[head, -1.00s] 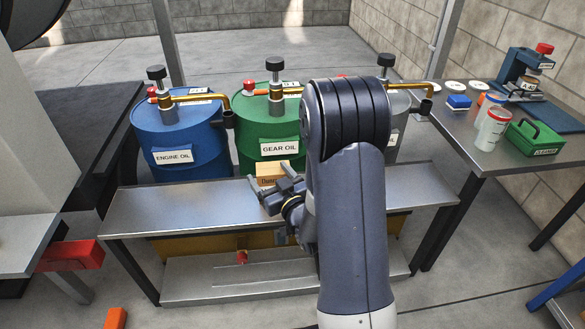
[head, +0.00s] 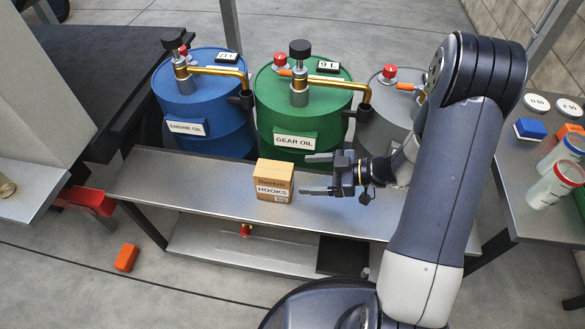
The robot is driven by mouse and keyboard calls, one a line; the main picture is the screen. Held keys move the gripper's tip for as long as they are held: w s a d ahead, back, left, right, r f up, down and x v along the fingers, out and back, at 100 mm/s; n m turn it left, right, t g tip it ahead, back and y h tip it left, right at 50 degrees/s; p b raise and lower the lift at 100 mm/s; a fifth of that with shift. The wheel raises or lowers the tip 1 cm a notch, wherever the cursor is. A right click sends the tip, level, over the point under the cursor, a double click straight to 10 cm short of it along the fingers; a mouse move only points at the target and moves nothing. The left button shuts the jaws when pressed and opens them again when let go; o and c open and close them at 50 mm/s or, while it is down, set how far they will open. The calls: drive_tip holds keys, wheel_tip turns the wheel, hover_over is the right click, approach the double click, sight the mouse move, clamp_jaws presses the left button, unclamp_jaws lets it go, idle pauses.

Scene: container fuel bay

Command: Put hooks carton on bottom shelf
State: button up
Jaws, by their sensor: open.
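The hooks carton (head: 273,181), a small brown box with a white HOOKS label, stands upright on the top of the metal bench (head: 225,204) in front of the drums. My gripper (head: 304,174) is open, its fingers pointing left, just right of the carton. One finger lies behind the carton's right edge and one in front; I cannot tell whether they touch it. The bottom shelf (head: 200,240) lies below the bench top, and its front part shows.
A small red-capped item (head: 245,231) sits on the bottom shelf. A blue engine oil drum (head: 205,105), a green gear oil drum (head: 300,112) and a grey drum (head: 385,115) stand behind the bench. An orange block (head: 126,257) lies on the floor.

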sight(292, 176)
drive_tip(key=shift+a+f, duration=0.25)
drive_tip(key=shift+a, duration=0.1)
drive_tip(key=b+x, duration=0.1)
drive_tip(key=x, duration=0.3)
drive_tip(key=shift+a, duration=0.4)
drive_tip(key=b+x, duration=0.1)
drive_tip(key=x, duration=0.1)
drive_tip(key=b+x, duration=0.1)
drive_tip(key=x, duration=0.1)
drive_tip(key=shift+w+f, duration=0.1)
drive_tip(key=shift+f, duration=0.15)
drive_tip(key=shift+w+a, duration=0.1)
drive_tip(key=shift+a, duration=0.4)
drive_tip(key=shift+c, duration=0.2)
drive_tip(key=c, duration=1.2)
